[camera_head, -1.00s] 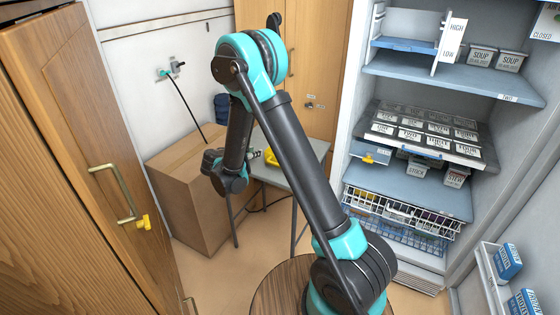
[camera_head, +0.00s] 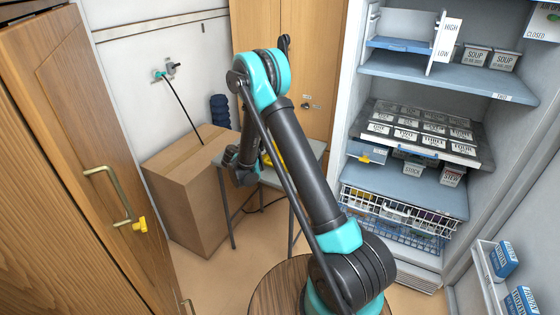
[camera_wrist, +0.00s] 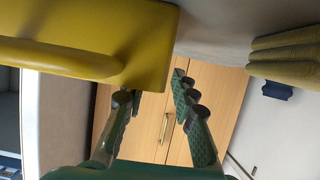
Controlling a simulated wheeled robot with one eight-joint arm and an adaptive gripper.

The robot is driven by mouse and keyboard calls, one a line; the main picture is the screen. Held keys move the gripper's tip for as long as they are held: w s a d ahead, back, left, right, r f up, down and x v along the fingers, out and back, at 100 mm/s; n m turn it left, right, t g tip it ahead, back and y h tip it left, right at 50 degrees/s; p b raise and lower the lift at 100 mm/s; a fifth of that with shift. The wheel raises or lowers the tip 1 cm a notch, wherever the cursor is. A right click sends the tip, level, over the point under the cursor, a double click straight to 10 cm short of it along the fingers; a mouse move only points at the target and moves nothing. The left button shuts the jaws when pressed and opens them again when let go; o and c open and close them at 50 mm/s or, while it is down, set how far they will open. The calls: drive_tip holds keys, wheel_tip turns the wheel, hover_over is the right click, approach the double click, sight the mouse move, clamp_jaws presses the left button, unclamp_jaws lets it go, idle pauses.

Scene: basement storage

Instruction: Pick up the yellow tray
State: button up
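A large smooth yellow object, apparently the yellow tray (camera_wrist: 145,45), fills the upper left of the wrist view, with a rounded bar along its left part. In the head view only a small yellow patch (camera_head: 276,152) shows beside my arm, on the small grey table. My gripper (camera_wrist: 155,88) is open in the wrist view, with cabinet doors visible between its fingers. The left fingertip is at the yellow object's lower edge and partly covered by it; I cannot tell if they touch. The right finger is clear of it.
The grey table (camera_head: 312,147) stands beside a cardboard box (camera_head: 190,185). A ribbed yellow item (camera_wrist: 290,55) shows at right in the wrist view. A dark blue bottle (camera_head: 220,111) stands behind the box. An open fridge (camera_head: 425,190) is at right, a wooden door (camera_head: 85,130) at left.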

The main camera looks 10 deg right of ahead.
drive_tip(key=shift+w+d+f, duration=0.15)
drive_tip(key=shift+w, duration=0.1)
clamp_jaws()
idle(0.3)
